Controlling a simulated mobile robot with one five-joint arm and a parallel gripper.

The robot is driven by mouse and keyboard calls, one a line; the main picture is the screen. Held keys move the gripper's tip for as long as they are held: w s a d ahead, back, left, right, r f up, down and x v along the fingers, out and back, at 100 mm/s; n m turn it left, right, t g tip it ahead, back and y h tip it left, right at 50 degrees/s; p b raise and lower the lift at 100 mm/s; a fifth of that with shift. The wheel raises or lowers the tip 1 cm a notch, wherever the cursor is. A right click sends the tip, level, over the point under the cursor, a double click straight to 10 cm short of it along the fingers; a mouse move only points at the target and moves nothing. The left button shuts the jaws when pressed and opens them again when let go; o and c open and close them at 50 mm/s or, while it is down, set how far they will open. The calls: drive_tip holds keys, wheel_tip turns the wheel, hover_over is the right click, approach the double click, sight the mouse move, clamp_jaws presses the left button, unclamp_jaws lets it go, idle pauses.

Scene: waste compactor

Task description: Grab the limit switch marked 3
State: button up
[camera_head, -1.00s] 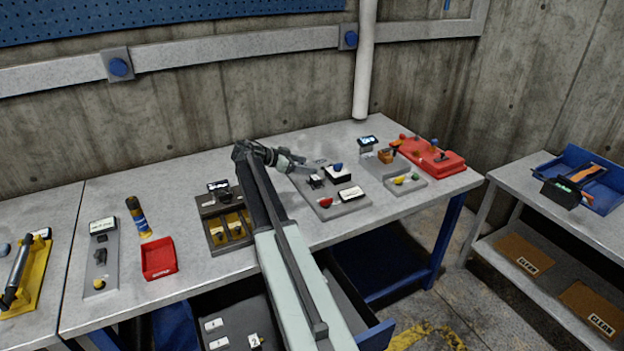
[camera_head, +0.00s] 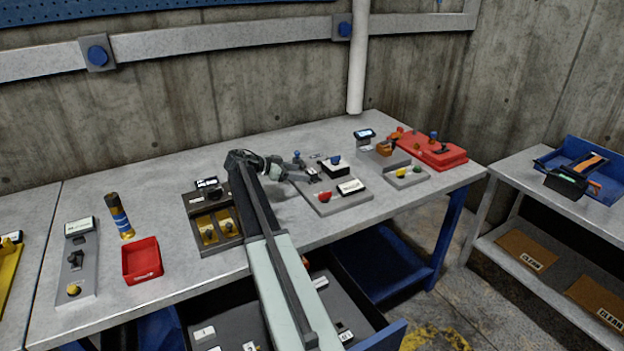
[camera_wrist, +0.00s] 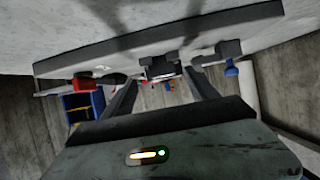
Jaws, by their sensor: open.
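My gripper (camera_head: 307,171) is open at the left end of a grey panel (camera_head: 347,207) on the workbench. In the wrist view a dark block (camera_wrist: 160,68) shows between the open fingers of my gripper (camera_wrist: 161,80), in front of the panel's edge (camera_wrist: 215,32). I cannot tell whether the fingers touch it. Small pieces with white labels lie in the open drawer below: one label (camera_head: 204,332) seems to read 1, and others (camera_head: 320,282) (camera_head: 345,336) are too small to read. I cannot make out a 3 on any piece. My arm hides part of the drawer.
The panel carries a red button (camera_head: 325,197), a black block with a blue knob (camera_head: 335,161) and a white-labelled block (camera_head: 351,186). A brown tray (camera_head: 214,235) stands left of my arm, a red bin (camera_head: 142,260) further left. A red case (camera_head: 430,150) lies at right.

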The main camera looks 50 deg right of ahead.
sight(308, 172)
drive_tip(key=b+x, duration=0.1)
drive_tip(key=x, duration=0.1)
drive_tip(key=b+x, duration=0.1)
drive_tip(key=x, duration=0.2)
drive_tip(key=shift+w+d, duration=0.15)
drive_tip(key=shift+d, duration=0.15)
drive_tip(key=shift+r, duration=0.15)
clamp_jaws()
